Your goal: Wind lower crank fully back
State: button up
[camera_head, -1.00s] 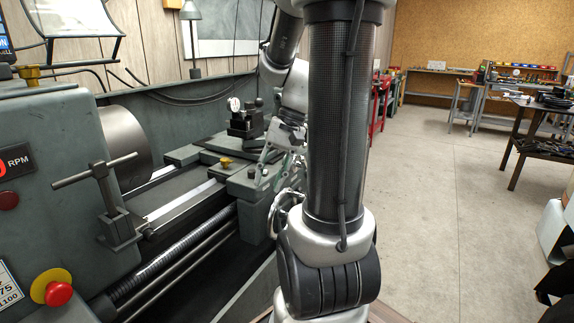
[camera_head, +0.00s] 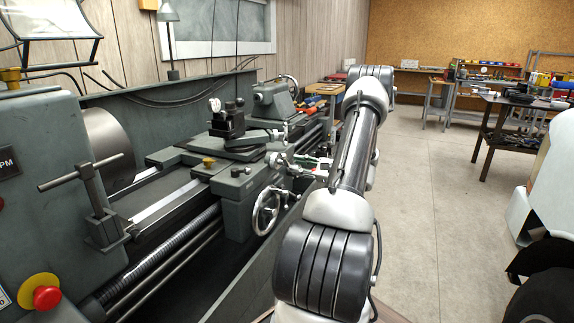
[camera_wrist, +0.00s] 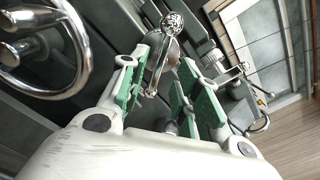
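A shiny metal crank (camera_wrist: 163,70) with a knurled round end shows in the wrist view, between and just beyond the fingers of my gripper (camera_wrist: 160,88). The fingers have green pads and stand apart; I cannot tell whether either touches the crank. In the head view my gripper (camera_head: 312,165) is at the front right side of the lathe carriage, beside the small crank (camera_head: 277,160) and above right of the spoked handwheel (camera_head: 267,212). The gripper is small there and partly hidden by my arm. The handwheel rim (camera_wrist: 84,52) also shows at left in the wrist view.
The lathe's headstock (camera_head: 45,160) with a red stop button (camera_head: 46,297) stands at left, its tailstock (camera_head: 272,103) farther back. A dark table (camera_head: 500,110) and a white body with a black tyre (camera_head: 545,275) are at right. The floor (camera_head: 440,190) between is clear.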

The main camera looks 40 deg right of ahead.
aim_at(289, 164)
jog(key=shift+x, duration=2.55)
jog(key=shift+a, duration=0.1)
jog(key=shift+c, duration=0.5)
grip_shut()
